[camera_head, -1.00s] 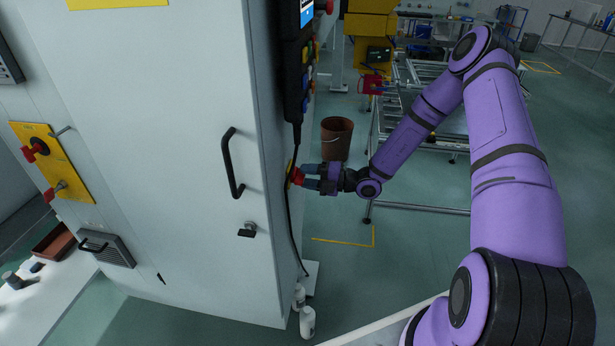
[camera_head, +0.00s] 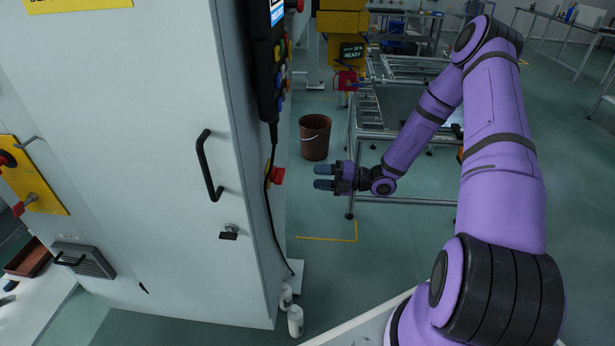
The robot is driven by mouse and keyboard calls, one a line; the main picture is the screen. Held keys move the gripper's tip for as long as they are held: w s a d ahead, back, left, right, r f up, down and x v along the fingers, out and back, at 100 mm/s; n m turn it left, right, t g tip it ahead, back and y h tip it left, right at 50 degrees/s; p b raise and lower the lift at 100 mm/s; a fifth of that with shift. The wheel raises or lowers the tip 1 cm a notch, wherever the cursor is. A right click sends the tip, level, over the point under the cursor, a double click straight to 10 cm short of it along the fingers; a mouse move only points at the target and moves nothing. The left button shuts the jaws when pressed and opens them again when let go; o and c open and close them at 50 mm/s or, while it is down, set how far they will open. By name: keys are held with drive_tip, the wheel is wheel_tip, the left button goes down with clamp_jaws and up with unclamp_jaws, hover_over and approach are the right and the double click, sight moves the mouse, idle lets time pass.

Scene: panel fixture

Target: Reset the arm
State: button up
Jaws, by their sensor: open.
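My gripper (camera_head: 324,177) is open and empty. It hangs in free air to the right of the grey cabinet (camera_head: 130,150), its two fingers pointing left. A red knob (camera_head: 277,175) on a yellow plate sits on the cabinet's right side face, left of the fingertips with a clear gap between them. My purple arm reaches from the lower right up and back down to the gripper.
A black pendant (camera_head: 267,70) with a hanging cable is on the cabinet edge. A brown bucket (camera_head: 315,140) stands on the floor behind the gripper. A metal frame table (camera_head: 400,120) is behind my arm. White bottles (camera_head: 295,320) stand at the cabinet's foot.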

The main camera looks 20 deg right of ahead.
drive_tip(key=shift+s+d, duration=0.15)
drive_tip(key=shift+d, duration=0.15)
drive_tip(key=shift+r, duration=0.1)
drive_tip(key=s+a+r+n+g+h, duration=0.35)
drive_tip(key=s+r+n+g, duration=0.2)
drive_tip(key=r+n, duration=0.6)
drive_tip(key=s+a+r+n+g+h, duration=0.35)
drive_tip(key=s+r+n+g, duration=0.2)
drive_tip(key=r+n, duration=0.55)
drive_tip(key=s+d+r+n+t+h, duration=0.1)
drive_tip(key=s+r+n+t+h, duration=0.2)
drive_tip(key=s+r+n, duration=0.4)
drive_tip(key=s+d+r+n+t+h, duration=0.1)
drive_tip(key=s+r+n+t+h, duration=0.3)
drive_tip(key=s+r+n, duration=0.4)
drive_tip(key=s+n+h, duration=0.1)
drive_tip(key=s+n, duration=0.3)
drive_tip(key=shift+s+d+n+h, duration=0.3)
drive_tip(key=shift+s+d+n, duration=0.05)
drive_tip(key=shift+s, duration=0.05)
idle(0.4)
